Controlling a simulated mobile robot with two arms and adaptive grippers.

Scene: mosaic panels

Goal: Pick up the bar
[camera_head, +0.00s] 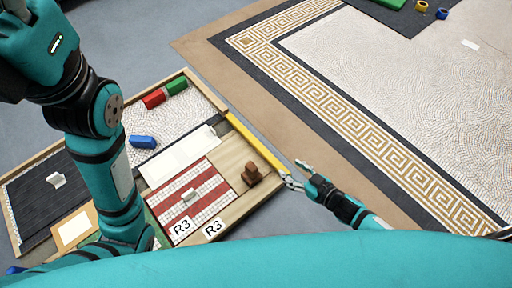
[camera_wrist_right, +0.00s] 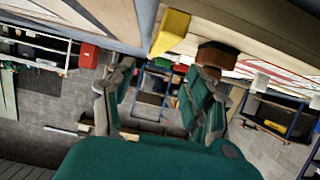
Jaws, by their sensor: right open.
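The bar is a long yellow strip (camera_head: 257,145) lying along the right edge of the wooden tray in the head view. In the right wrist view its yellow end (camera_wrist_right: 172,32) shows at top centre. My right gripper (camera_head: 296,174) is open and empty beside the bar's lower end, just right of the tray; I cannot tell if it touches. In the right wrist view the two fingers (camera_wrist_right: 158,90) stand apart below the yellow end. My left arm crosses the left of the head view, but its fingers are not seen.
The tray holds a brown block (camera_head: 250,174) near the bar's lower end, red (camera_head: 154,98) and green (camera_head: 177,85) blocks, a blue block (camera_head: 143,142) and a striped panel (camera_head: 200,195). A mosaic floor with a patterned border (camera_head: 350,130) spreads to the right.

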